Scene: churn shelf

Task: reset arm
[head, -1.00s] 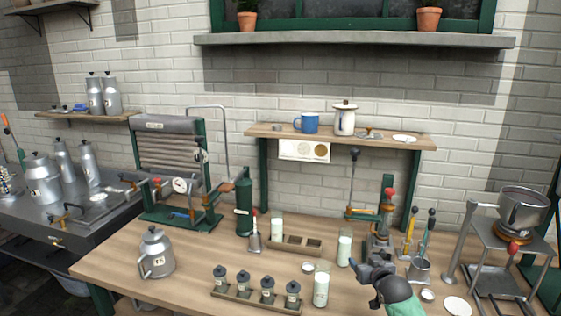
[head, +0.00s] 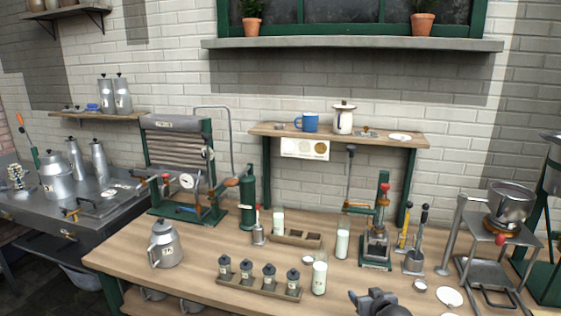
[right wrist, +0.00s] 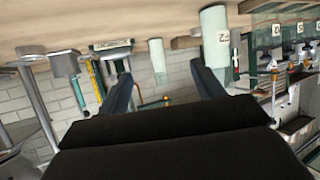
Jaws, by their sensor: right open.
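My right gripper (head: 368,300) shows at the bottom edge of the head view, in front of the wooden workbench's front right part. In the right wrist view its two dark fingers (right wrist: 160,95) stand wide apart with nothing held between them. The wrist view is upside down, with the bench top along its upper edge. A white-filled glass (right wrist: 216,45) shows beyond one finger, apart from it. My left gripper is not in the head view.
On the bench stand a rack of small jars (head: 259,283), a milk glass (head: 319,277), a metal kettle (head: 165,245), a green press (head: 378,235) and a pot on a stand (head: 511,205). A shelf (head: 300,133) holds a blue mug (head: 307,122).

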